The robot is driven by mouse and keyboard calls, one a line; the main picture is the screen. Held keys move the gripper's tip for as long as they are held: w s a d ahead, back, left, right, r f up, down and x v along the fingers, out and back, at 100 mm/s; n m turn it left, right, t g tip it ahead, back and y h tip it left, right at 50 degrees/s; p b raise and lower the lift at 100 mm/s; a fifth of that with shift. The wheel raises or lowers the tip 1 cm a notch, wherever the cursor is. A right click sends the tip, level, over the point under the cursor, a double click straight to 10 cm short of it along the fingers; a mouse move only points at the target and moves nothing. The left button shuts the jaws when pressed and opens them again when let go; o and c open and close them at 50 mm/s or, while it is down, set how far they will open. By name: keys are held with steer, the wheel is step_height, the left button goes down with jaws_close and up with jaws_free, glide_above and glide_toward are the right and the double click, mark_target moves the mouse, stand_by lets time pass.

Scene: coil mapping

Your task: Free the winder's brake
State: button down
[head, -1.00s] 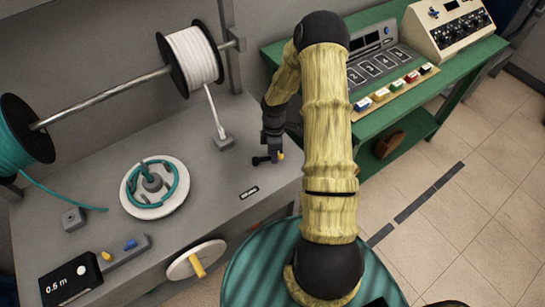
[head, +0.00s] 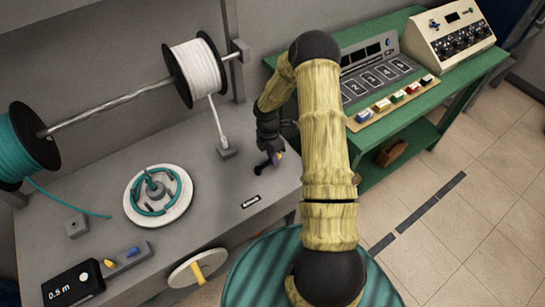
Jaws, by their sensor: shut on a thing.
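The brake lever (head: 261,168) is a small dark lever with a yellow tip on the grey bench top, just behind a small black label (head: 251,202). My gripper (head: 273,155) points down at the lever's yellow end and is shut on it; the fingers hide part of the lever. The winder's white disc (head: 135,213) lies flat on the bench with teal cable coiled on its pegs. A white handwheel (head: 182,275) with a yellow handle sits on the bench's front face.
Spools of white cable (head: 197,70) and teal cable (head: 12,148) hang on a rod above the bench. A black display (head: 72,287) reads 0.5 m. A green table (head: 455,85) at the right holds a numbered panel, coloured buttons and a cream control box.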

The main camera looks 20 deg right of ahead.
steer(key=shift+w+d+r, duration=0.1)
steer(key=shift+d, duration=0.4)
steer(key=c, duration=1.4)
jaws_free()
steer(key=shift+d, duration=0.1)
steer(key=shift+o, duration=0.2)
steer(key=shift+a, duration=0.3)
steer(key=w+r+b, duration=0.2)
steer(key=w+r, duration=0.1)
steer(key=r, duration=1.4)
steer(key=shift+w+a, duration=0.15)
steer(key=shift+a, duration=0.05)
steer(key=shift+a, duration=0.1)
steer(key=s+a+r+m+t, duration=0.1)
steer(key=s+a+r+m, duration=0.1)
steer(key=s+m, duration=0.4)
steer(key=s+a+r+m+t, duration=0.2)
steer(key=s+a+m, duration=0.2)
steer(key=s+m, duration=0.3)
steer(key=s+a+r+m+t, duration=0.1)
steer(key=s+a+r+m, duration=0.1)
steer(key=s+m, duration=0.4)
steer(key=shift+s+a+r+m+t, duration=0.25)
steer(key=shift+s+a+m+t, duration=0.15)
steer(key=shift+s+a, duration=0.1)
